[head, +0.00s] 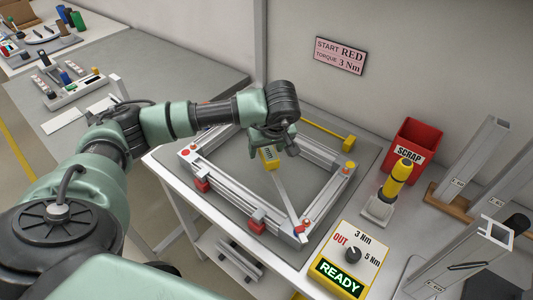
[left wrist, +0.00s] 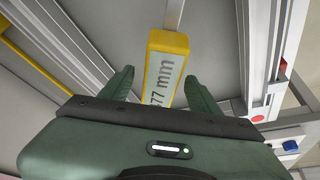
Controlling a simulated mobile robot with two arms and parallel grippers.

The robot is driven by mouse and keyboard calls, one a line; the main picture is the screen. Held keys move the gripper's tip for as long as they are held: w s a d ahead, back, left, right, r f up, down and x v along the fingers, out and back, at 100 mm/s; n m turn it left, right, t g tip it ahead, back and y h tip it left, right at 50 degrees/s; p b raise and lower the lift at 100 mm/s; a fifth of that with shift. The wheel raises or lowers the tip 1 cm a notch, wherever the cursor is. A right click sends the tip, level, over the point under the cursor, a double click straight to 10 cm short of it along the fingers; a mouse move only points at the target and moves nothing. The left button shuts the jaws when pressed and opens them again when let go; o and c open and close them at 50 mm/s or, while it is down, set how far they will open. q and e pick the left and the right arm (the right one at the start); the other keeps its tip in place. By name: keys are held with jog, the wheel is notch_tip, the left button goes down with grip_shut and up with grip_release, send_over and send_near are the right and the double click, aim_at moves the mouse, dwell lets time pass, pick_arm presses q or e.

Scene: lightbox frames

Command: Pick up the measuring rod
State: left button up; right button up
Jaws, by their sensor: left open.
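The measuring rod (head: 283,195) is a thin grey bar lying diagonally inside a light metal frame (head: 225,200), with a yellow display block at its upper end. In the left wrist view that yellow block (left wrist: 165,65) shows a reading ending in "77 mm"; its near end is hidden by my gripper body. My left gripper (head: 272,152) is over the block end, pointing down. In the left wrist view its two fingers (left wrist: 161,88) are open on either side of the block, with gaps visible. My right gripper is in neither view.
A yellow bar (head: 325,132) lies behind the frame. A red scrap bin (head: 409,144), a yellow-handled tool (head: 393,185) and a control box (head: 346,262) reading READY stand to the right. Red clamps (head: 257,226) line the frame's front. A wall closes off the back.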

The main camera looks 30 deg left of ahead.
pick_arm(q)
jog(key=shift+f+b, duration=0.2)
jog(key=shift+b, duration=0.1)
dwell(0.4)
grip_shut()
